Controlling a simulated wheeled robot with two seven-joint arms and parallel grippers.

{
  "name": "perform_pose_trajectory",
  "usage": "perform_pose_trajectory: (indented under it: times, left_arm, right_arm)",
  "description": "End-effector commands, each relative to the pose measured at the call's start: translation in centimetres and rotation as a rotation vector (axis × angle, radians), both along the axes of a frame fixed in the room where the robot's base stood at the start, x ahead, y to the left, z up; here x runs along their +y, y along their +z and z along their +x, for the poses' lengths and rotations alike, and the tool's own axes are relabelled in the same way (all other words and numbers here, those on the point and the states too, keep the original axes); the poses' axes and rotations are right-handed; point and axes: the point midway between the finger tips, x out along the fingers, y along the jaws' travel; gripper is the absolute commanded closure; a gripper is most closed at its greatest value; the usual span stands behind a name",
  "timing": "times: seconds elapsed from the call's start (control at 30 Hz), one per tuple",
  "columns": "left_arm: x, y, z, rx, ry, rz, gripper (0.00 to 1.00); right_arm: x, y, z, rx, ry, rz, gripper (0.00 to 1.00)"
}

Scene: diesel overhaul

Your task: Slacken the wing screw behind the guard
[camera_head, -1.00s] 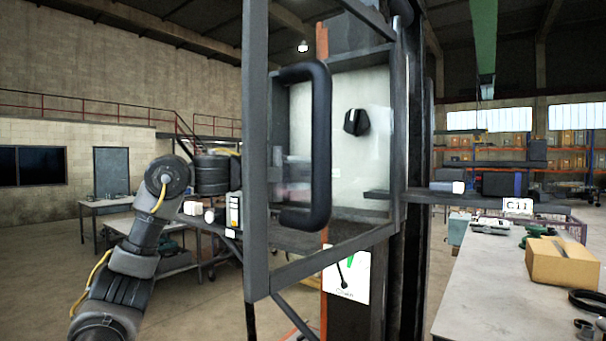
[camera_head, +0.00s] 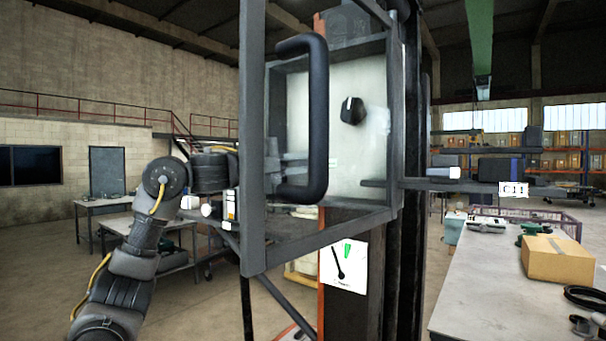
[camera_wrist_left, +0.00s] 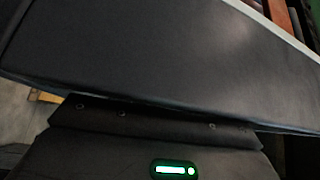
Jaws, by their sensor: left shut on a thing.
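The guard (camera_head: 252,140) is a dark rectangular frame with a clear pane and a thick black handle (camera_head: 318,120), close in front of me. Behind the pane, a black knob-like wing screw (camera_head: 352,111) with a pale mark sits on a whitish plate (camera_head: 345,80). My left arm comes in from the left and ends at the guard's left post, which hides its fingers. In the left wrist view my left gripper (camera_wrist_left: 160,108) is pressed up to a broad dark surface, which looks like the guard frame, and is shut on it. My right gripper is not in view.
A white card with a green mark (camera_head: 343,266) hangs below the guard on a dark post. A workbench (camera_head: 480,280) with a cardboard box (camera_head: 558,260) stands at right.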

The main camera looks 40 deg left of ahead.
Motion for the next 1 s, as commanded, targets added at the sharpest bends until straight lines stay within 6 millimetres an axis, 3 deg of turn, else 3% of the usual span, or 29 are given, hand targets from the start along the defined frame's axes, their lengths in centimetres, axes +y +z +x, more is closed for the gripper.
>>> perform_pose_trajectory:
  times: [0.03,0.13,0.3,0.57,0.67,0.83,1.0]
  left_arm:
    - [0.0,-1.0,-0.1,-0.012,0.001,-0.067,1.0]
    - [0.1,-0.7,-0.2,-0.014,-0.001,-0.181,1.0]
    - [0.0,0.0,-0.1,-0.012,0.0,-0.277,1.0]
    - [0.0,-0.1,0.0,-0.006,0.001,-0.279,1.0]
    - [-0.1,-0.9,0.1,-0.006,0.0,-0.327,1.0]
    - [-0.1,-1.1,0.0,-0.015,-0.002,-0.548,1.0]
    - [0.0,-0.3,-0.1,-0.018,0.002,-0.688,1.0]
  right_arm:
    - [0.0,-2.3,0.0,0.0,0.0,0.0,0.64]
    - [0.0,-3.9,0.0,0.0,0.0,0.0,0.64]
    - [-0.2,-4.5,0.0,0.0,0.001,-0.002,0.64]
    - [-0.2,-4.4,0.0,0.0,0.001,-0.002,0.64]
    - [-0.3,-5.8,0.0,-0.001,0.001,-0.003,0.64]
    - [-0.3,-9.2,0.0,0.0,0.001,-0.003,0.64]
    - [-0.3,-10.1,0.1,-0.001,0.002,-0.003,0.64]
